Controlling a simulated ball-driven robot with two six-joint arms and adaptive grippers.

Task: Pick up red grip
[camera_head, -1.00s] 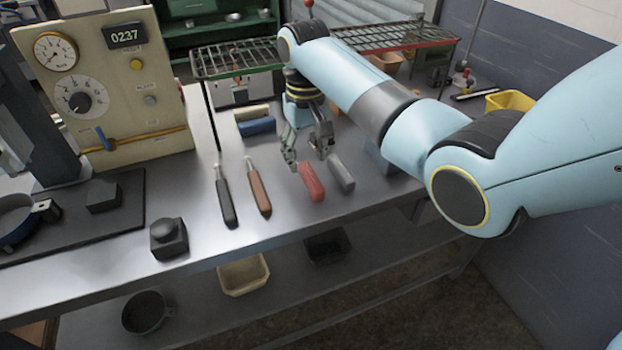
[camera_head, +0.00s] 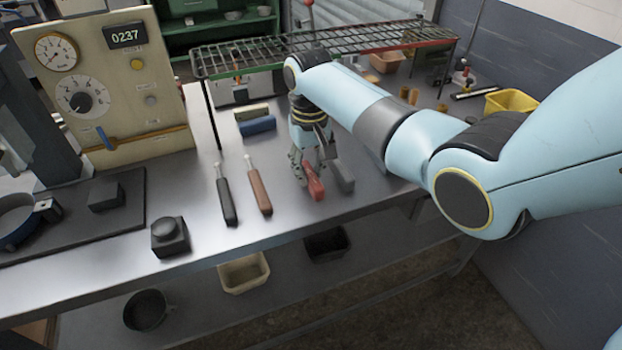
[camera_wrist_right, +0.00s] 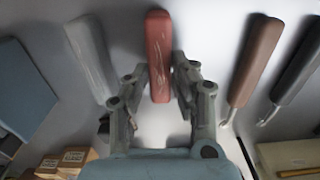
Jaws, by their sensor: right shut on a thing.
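The red grip (camera_head: 314,188) lies on the metal table between a grey grip (camera_head: 343,177) and a brown-handled tool (camera_head: 260,190). My right gripper (camera_head: 309,172) is down at the table with its fingers around the far end of the red grip. In the right wrist view the red grip (camera_wrist_right: 158,50) runs between the two fingertips of the right gripper (camera_wrist_right: 160,82), which are closed on its sides. The near end of the grip sticks out beyond the fingers. My left gripper is not in view.
A black-handled tool (camera_head: 226,196) lies left of the brown one. A blue block (camera_head: 257,126) lies behind, near the wire rack (camera_head: 350,42). A dark knobbed block (camera_head: 169,236) stands near the front edge. Bare tabletop separates it from the tools.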

